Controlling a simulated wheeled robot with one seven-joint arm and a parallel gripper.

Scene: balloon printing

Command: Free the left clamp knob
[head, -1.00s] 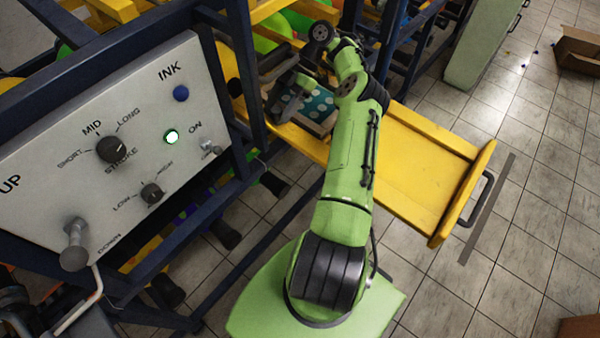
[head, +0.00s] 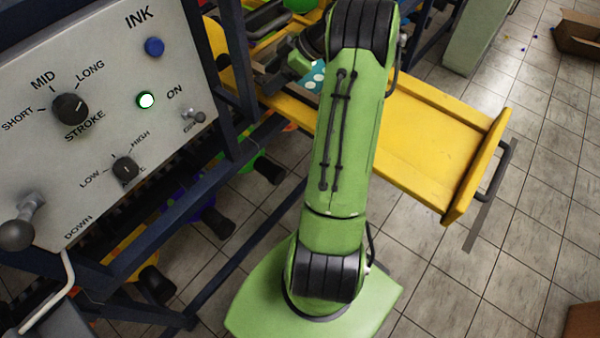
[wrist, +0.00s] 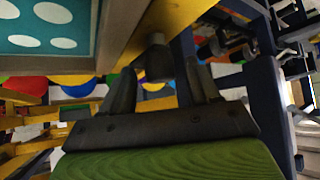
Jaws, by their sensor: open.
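A dark clamp knob (wrist: 158,60) shows in the wrist view, sticking out from a yellow beam beside the printing plate. It lies between and slightly beyond the two fingers of my gripper (wrist: 161,72), which stand apart on either side of it. The picture does not show clear contact, and I cannot tell from markings whether this is the left knob. The teal plate with white ovals (wrist: 45,25) is at the upper left of the wrist view; a sliver of it shows in the head view (head: 318,76). My arm hides the knob in the head view.
A yellow tray (head: 430,135) with a black handle extends right of my arm. A control panel (head: 100,130) on a dark blue frame stands at the left. Dark blue bars (wrist: 268,100) stand close on the right of the wrist view. Tiled floor (head: 500,270) is open at the right.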

